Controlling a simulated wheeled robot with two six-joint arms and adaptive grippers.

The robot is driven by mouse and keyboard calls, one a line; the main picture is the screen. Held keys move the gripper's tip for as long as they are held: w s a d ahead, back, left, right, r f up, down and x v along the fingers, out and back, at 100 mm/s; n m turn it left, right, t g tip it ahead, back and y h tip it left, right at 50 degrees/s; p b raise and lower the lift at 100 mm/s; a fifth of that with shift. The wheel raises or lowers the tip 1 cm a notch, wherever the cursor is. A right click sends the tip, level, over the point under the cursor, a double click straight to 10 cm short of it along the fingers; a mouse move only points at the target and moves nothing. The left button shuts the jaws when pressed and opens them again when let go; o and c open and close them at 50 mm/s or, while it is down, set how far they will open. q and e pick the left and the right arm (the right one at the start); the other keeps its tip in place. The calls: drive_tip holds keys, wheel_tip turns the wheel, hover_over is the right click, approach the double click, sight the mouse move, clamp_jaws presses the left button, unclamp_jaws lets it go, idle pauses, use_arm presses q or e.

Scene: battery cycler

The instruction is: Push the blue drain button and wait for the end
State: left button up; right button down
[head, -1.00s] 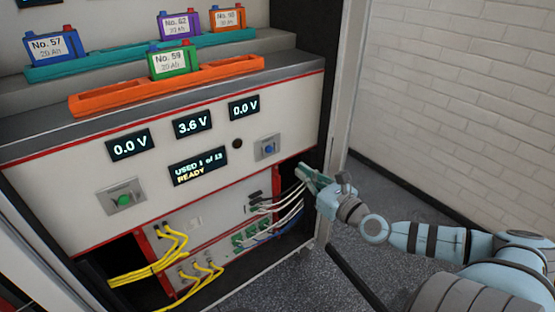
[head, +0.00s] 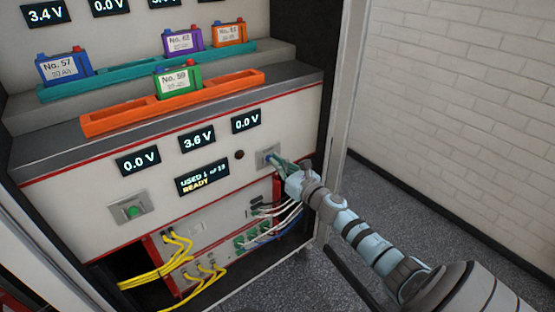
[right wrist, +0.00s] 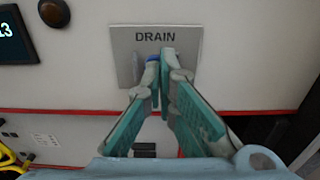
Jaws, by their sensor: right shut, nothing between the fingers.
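The blue drain button (right wrist: 152,58) is on a grey plate marked DRAIN (right wrist: 190,42), on the white front panel. In the right wrist view my right gripper (right wrist: 160,56) is shut and empty, with its fingertips over the plate and covering most of the button. Whether they touch the button I cannot tell. In the head view the right gripper (head: 277,162) reaches the drain plate (head: 264,153) from the lower right. The status display (head: 202,179) reads USED 1 of 13 and READY. My left gripper is not in view.
A green button (head: 133,211) sits on the panel at left. Three voltage displays (head: 197,138) read 0.0, 3.6 and 0.0 V. A green battery No. 59 (head: 178,82) stands in the orange tray (head: 112,121). Yellow cables (head: 172,255) and white cables hang below.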

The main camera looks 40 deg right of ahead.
drive_tip(key=shift+w+d+r, duration=0.1)
drive_tip(key=shift+w+r, duration=0.05)
drive_tip(key=shift+w, duration=0.55)
idle(0.5)
